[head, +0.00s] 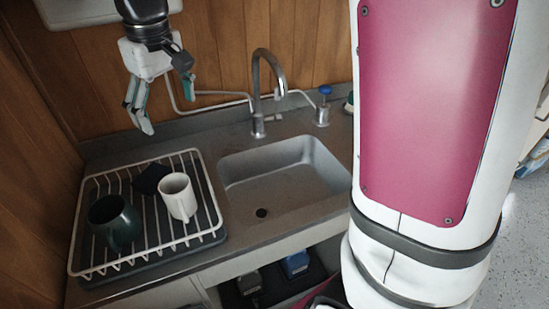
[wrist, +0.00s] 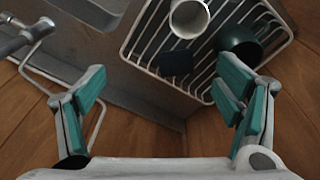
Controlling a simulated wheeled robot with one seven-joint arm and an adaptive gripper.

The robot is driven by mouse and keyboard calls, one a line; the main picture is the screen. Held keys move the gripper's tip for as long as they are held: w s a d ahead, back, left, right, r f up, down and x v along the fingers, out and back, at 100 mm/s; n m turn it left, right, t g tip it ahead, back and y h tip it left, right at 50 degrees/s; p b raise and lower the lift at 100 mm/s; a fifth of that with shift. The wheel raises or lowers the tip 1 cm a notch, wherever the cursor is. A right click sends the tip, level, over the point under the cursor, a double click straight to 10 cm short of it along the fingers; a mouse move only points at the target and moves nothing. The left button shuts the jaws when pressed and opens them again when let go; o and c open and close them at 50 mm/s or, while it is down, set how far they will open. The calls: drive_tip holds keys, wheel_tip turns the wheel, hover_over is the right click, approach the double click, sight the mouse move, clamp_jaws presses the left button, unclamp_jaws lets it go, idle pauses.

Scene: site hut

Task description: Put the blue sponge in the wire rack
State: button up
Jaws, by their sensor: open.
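The blue sponge (head: 150,178), a small, very dark blue block, lies in the white wire rack (head: 213,196), towards its back, behind the white mug. In the wrist view the sponge (wrist: 176,63) shows against the wires of the rack (wrist: 136,28), with nothing gripping it. My gripper (head: 167,113) is open and empty. It hangs high above the counter near the wood wall, over the back of the rack. In the wrist view its two teal-padded fingers (wrist: 162,88) are wide apart.
A white mug (head: 177,197) and a dark green mug (head: 115,222) stand in the rack. A metal sink (head: 285,185) with a tall tap (head: 258,95) is to the right. A blue-topped bottle (head: 322,110) stands behind the sink.

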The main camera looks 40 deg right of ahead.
drive_tip(key=s+d+m+t, duration=0.1)
drive_tip(key=s+d, duration=0.3)
drive_tip(key=s, duration=0.8)
drive_tip(key=s+d+m+t, duration=0.2)
drive_tip(key=s+d+m, duration=0.1)
drive_tip(key=s, duration=0.9)
drive_tip(key=shift+s+d, duration=0.25)
drive_tip(key=shift+d, duration=0.25)
